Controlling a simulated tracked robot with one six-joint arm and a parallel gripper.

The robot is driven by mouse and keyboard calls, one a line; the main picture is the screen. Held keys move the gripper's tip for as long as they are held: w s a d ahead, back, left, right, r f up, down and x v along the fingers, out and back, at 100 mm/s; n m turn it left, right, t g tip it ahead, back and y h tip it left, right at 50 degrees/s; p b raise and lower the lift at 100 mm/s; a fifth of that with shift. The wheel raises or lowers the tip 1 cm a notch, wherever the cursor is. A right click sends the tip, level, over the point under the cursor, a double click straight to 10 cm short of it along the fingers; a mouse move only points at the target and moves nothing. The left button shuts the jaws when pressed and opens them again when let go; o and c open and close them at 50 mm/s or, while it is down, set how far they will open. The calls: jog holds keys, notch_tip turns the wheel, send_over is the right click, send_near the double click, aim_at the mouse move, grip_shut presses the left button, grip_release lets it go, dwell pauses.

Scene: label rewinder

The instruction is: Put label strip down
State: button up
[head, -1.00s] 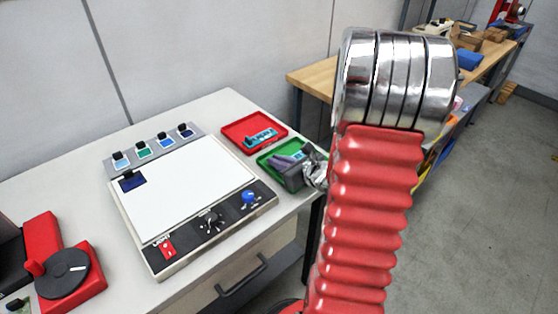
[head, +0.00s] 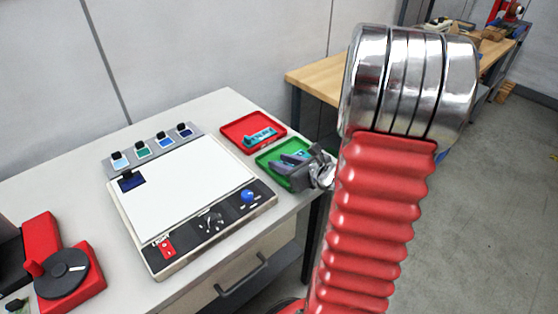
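A green tray (head: 262,164) stands at the right end of the white table, with a small teal piece (head: 302,153), possibly the label strip, showing within its outline. My gripper (head: 291,157) reaches over this tray from the right, its grey fingers pointing left, close to the teal piece. The fingers partly cover it, and I cannot tell whether they touch it or grip it. A red tray (head: 231,131) behind the green one holds another teal piece (head: 260,137) lying flat.
A flat white machine (head: 190,185) with a dark control panel fills the middle of the table. Several coloured sample cards (head: 143,149) line its back edge. A red unit with a black disc (head: 62,272) stands at front left.

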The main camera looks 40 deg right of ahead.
jog(key=v, duration=0.9)
jog(key=shift+s, duration=0.1)
dwell(0.8)
